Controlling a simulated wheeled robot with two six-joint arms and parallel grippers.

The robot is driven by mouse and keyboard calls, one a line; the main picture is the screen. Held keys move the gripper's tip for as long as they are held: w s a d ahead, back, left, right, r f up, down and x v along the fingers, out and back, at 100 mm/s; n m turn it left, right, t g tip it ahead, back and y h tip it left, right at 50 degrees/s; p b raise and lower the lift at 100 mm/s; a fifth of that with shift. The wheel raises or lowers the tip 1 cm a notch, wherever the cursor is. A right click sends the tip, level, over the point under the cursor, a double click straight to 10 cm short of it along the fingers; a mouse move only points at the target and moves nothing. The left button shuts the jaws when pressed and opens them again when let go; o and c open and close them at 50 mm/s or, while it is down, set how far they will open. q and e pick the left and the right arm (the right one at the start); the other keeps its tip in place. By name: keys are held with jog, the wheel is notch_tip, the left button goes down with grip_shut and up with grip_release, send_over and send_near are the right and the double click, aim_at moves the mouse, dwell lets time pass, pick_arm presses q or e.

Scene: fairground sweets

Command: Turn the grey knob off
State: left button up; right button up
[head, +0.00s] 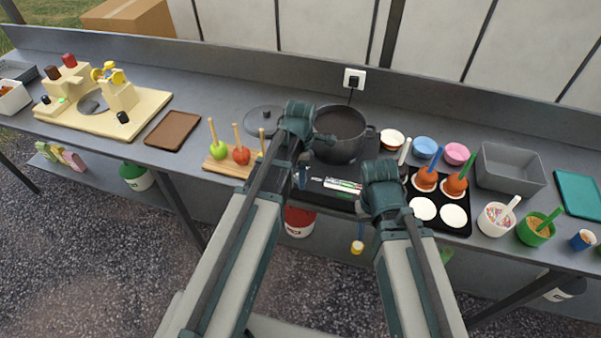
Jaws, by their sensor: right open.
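A black hotplate (325,193) with a white and green marked strip (343,185) lies at the front of the counter, below a dark pot (340,122). A small pale grey part (303,179) at the hotplate's left end may be the grey knob. It is too small to tell its setting. My left arm (298,115) passes just left of the hotplate, and I cannot make out its gripper. My right gripper (383,197) is open beside the hotplate's right end. Its fingers are mostly hidden, and I see nothing held.
A cream machine (148,103) with black knobs stands left. Apples on sticks (241,154) stand on a board, near a pot lid (263,118). Right are a black tray (458,229) with cups, a grey bin (510,168) and tubs. A socket (354,78) is behind the pot.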

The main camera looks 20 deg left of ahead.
pick_arm(q)
notch_tip(320, 180, up, 14)
jog(key=p, duration=1.3)
jog(key=shift+p, duration=0.4)
jog(key=shift+f, duration=0.15)
jog(key=s+d+f+m+b, duration=0.4)
jog(key=s+m, duration=0.3)
jog(key=m, duration=0.6)
jog(key=s+d+f+m+y+b, duration=0.1)
jog(key=s+d+f+m+b, duration=0.4)
jog(key=m, duration=0.8)
jog(key=shift+s+d, duration=0.7)
jog(key=shift+s, duration=0.55)
